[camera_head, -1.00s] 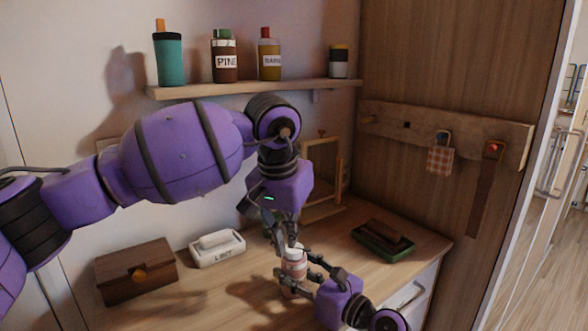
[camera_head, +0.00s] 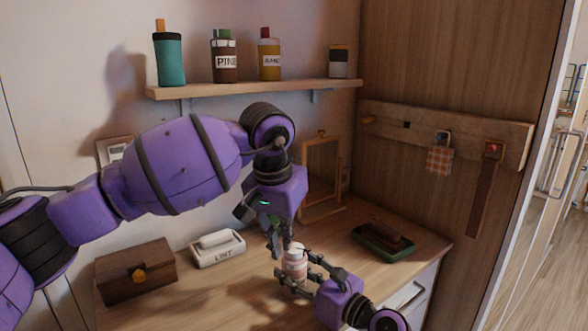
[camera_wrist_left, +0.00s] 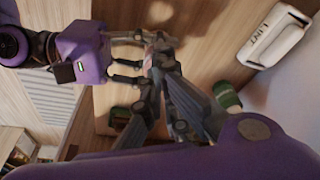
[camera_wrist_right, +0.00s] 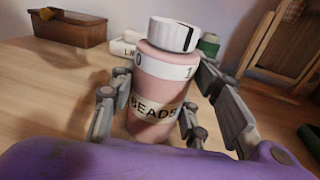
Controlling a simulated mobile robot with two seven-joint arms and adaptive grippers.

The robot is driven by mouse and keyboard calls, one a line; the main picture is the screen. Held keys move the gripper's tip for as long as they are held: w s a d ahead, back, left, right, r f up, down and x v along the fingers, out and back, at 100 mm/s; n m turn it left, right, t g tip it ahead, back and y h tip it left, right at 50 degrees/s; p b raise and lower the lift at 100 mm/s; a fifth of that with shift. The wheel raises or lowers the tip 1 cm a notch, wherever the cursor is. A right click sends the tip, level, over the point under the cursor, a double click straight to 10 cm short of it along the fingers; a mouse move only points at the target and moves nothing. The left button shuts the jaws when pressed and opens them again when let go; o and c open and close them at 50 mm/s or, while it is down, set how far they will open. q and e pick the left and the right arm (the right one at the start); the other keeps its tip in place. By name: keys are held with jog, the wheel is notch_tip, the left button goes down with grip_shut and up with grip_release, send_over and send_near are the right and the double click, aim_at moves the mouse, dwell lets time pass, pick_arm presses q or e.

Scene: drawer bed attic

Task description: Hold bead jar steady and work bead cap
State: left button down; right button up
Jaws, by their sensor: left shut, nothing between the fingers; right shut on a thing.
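The pink bead jar (camera_wrist_right: 160,90) stands upright on the counter, with a BEADS label and a white band marked 0 and 1. Its white bead cap (camera_wrist_right: 172,34) sits on top and bears a black mark. The jar also shows in the head view (camera_head: 294,266). My right gripper (camera_head: 298,268) is shut around the jar's body, one finger on each side. My left gripper (camera_head: 278,250) points down beside the cap, slightly left of it, shut and empty. In the left wrist view its fingers (camera_wrist_left: 155,62) hide most of the jar.
A brown box (camera_head: 136,272) and a white LINT holder (camera_head: 217,250) stand on the left. A green tray with a dark brush (camera_head: 383,240) lies on the right. A wooden frame (camera_head: 320,175) stands behind. A shelf (camera_head: 255,88) with bottles hangs above.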

pick_arm(q)
jog(key=shift+f, duration=1.7)
pick_arm(e)
jog(key=shift+f, duration=0.1)
pick_arm(q)
jog(key=shift+s+d+f, duration=0.15)
jog(key=shift+d, duration=0.2)
jog(key=shift+s, duration=0.1)
notch_tip(320, 180, up, 6)
jog(key=shift+s+a, duration=0.15)
jog(key=shift+s, duration=0.05)
dwell(0.3)
pick_arm(e)
jog(key=o, duration=1.3)
